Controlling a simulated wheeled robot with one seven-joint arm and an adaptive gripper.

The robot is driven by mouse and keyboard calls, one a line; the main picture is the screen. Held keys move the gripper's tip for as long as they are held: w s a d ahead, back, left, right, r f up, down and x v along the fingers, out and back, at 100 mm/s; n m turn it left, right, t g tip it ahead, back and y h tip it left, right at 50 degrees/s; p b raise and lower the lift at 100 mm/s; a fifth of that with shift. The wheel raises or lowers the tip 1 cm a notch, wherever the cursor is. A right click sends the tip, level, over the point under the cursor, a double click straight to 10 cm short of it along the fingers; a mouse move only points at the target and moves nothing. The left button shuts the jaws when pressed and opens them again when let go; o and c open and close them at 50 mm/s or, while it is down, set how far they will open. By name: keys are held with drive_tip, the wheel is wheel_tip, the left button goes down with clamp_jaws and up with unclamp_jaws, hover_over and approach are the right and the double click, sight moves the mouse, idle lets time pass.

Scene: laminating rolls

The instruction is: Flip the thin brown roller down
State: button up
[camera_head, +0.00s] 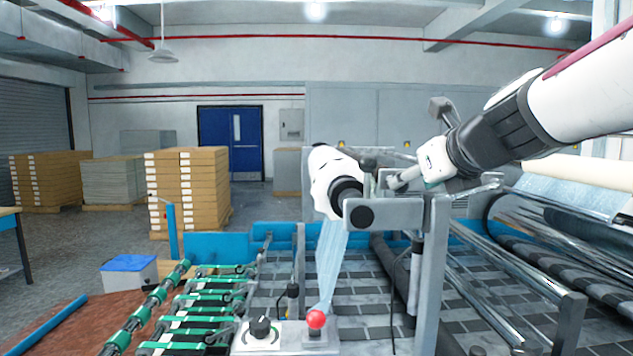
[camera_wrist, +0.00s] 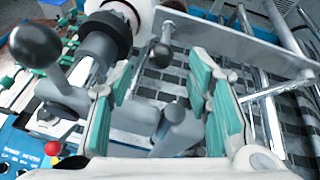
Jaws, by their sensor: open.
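My gripper (camera_head: 404,178) is at the end of the arm coming from the right, over the machine's grey metal bracket (camera_head: 385,214). In the wrist view my gripper (camera_wrist: 164,68) is open, its teal-padded fingers spread apart. The white film roll (camera_head: 325,180) with a black end hub sits just left of the gripper. A thin dark roller (camera_head: 386,252) runs behind the bracket, partly hidden. I cannot make out a clearly brown roller in either view.
A large black ball-knob lever (camera_wrist: 35,45) stands left of the fingers. A control box with a red button (camera_head: 316,319) is at the front. Steel rollers (camera_head: 515,270) lie to the right. Green-wheeled rails (camera_head: 205,310) are at the left. Stacked boxes (camera_head: 187,187) stand behind.

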drive_tip(key=v, duration=0.7)
drive_tip(key=shift+s, duration=0.15)
